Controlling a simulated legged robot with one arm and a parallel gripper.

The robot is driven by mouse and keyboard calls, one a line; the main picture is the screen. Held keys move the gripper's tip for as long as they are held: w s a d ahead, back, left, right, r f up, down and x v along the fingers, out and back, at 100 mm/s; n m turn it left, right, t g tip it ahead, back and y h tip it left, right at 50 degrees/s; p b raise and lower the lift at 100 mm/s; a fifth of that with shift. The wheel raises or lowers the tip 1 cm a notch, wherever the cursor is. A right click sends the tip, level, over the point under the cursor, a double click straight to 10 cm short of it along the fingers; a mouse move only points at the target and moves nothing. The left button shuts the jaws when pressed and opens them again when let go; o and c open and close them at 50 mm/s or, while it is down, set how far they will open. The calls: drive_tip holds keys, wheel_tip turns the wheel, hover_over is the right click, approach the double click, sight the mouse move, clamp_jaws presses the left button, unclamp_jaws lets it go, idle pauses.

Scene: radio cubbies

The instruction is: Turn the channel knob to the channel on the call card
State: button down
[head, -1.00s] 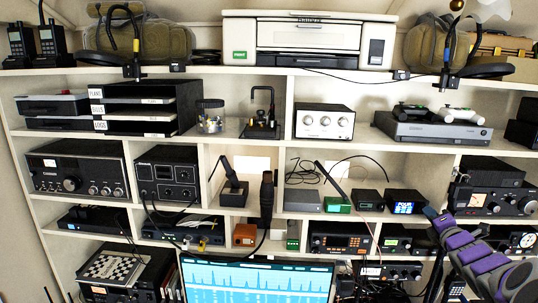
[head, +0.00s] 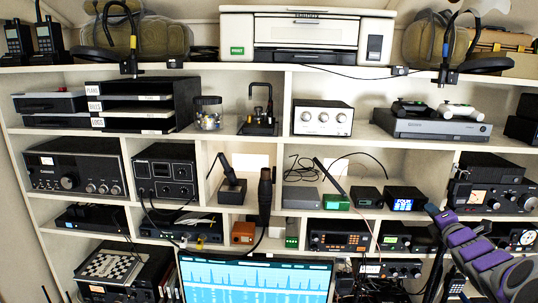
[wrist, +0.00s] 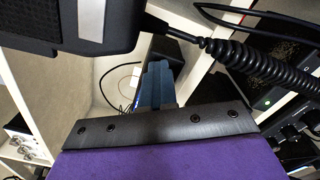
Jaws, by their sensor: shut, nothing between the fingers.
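My gripper (head: 432,210) is at the right in the head view, in front of the shelf with the radios. Its narrow blue-grey fingers are together in the wrist view (wrist: 156,84), with nothing between them. A small box with a lit blue display (head: 404,199) stands just left of my gripper; its top line seems to read "FOUR", and the rest is too small to read. I cannot tell which knob is the channel knob, nor pick out a call card.
A dark handset (wrist: 85,22) with a coiled cord (wrist: 250,62) is close to my fingers in the wrist view. A monitor (head: 257,282) stands low in front of the cubbies. A printer (head: 307,40) is on top, and a game console (head: 432,128) is on the upper right shelf.

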drive_tip(key=shift+d+f+b, duration=0.1)
drive_tip(key=shift+f+b, duration=0.25)
drive_tip(key=shift+b, duration=0.15)
idle(0.8)
drive_tip(key=shift+w+r+b, duration=0.1)
drive_tip(key=shift+r+b, duration=0.05)
drive_tip(key=shift+b, duration=0.45)
drive_tip(key=shift+a+r+b, duration=0.2)
drive_tip(key=shift+r+b, duration=0.8)
drive_tip(key=shift+b, duration=0.4)
drive_tip(key=shift+a+r+b, duration=0.2)
drive_tip(key=shift+r+b, duration=0.3)
drive_tip(key=shift+r, duration=0.15)
drive_tip(key=shift+a, duration=0.1)
drive_tip(key=shift+f, duration=0.1)
